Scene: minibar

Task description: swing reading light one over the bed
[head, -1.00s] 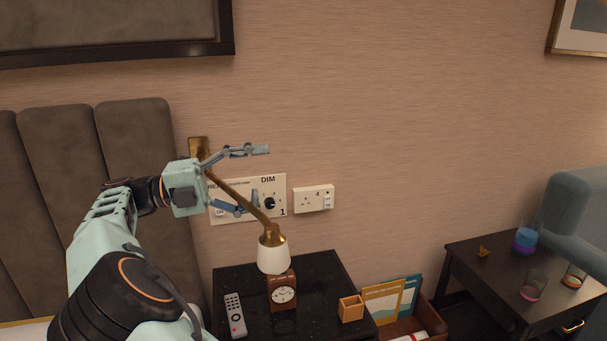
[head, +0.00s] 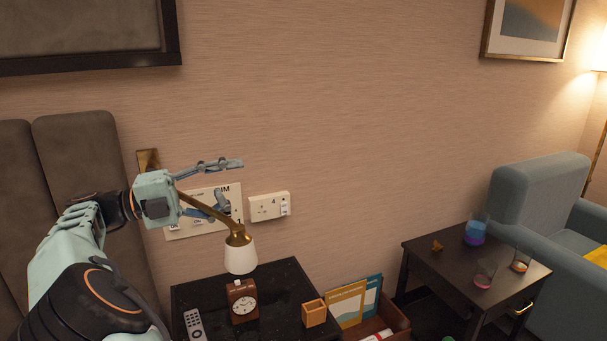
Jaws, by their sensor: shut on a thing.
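The reading light has a brass wall plate (head: 148,160), a thin brass arm (head: 208,208) and a white shade (head: 240,256). The arm slopes down to the right from the wall, and the shade hangs above the nightstand. My gripper (head: 231,181) is at the upper part of the brass arm and is shut on it. One finger shows above the arm and one beside it, in front of the switch panel. The gripper body hides the arm's joint near the wall plate. The bed's grey padded headboard (head: 85,180) stands at the left.
A dark nightstand (head: 285,280) holds a remote (head: 195,325), a wooden clock (head: 242,302) and a small wooden box (head: 314,313). A switch panel (head: 180,233) and a socket (head: 268,207) are on the wall. A side table (head: 440,268) with glasses and an armchair (head: 535,195) stand right.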

